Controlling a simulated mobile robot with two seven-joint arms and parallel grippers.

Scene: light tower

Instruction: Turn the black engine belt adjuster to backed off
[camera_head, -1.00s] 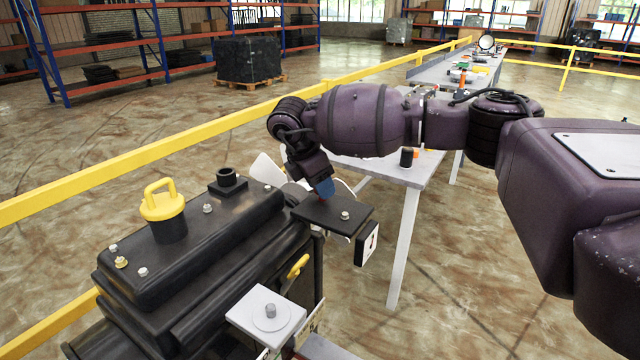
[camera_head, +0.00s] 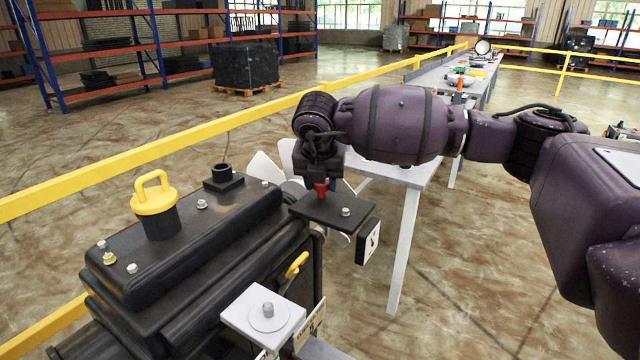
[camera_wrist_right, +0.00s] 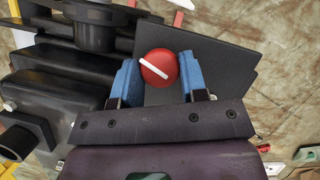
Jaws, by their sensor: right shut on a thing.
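The black engine (camera_head: 190,245) stands at the left in the head view. A black plate (camera_head: 325,213) sticks out from its far right end, with a white-faced gauge (camera_head: 368,243) at its outer side. The belt adjuster is a red knob (camera_head: 321,188) above this plate. In the right wrist view the knob (camera_wrist_right: 160,62) carries a white line that slants down to the right. My right gripper (camera_wrist_right: 158,74) has its blue fingers on both sides of the knob and is shut on it. My left gripper is in neither view.
A yellow-handled cap (camera_head: 155,205) and a black filler neck (camera_head: 223,175) stand on the engine. A white fan (camera_head: 270,172) is behind the plate. A grey bench (camera_head: 408,180) runs back beyond my right arm. A yellow rail (camera_head: 120,165) passes behind the engine.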

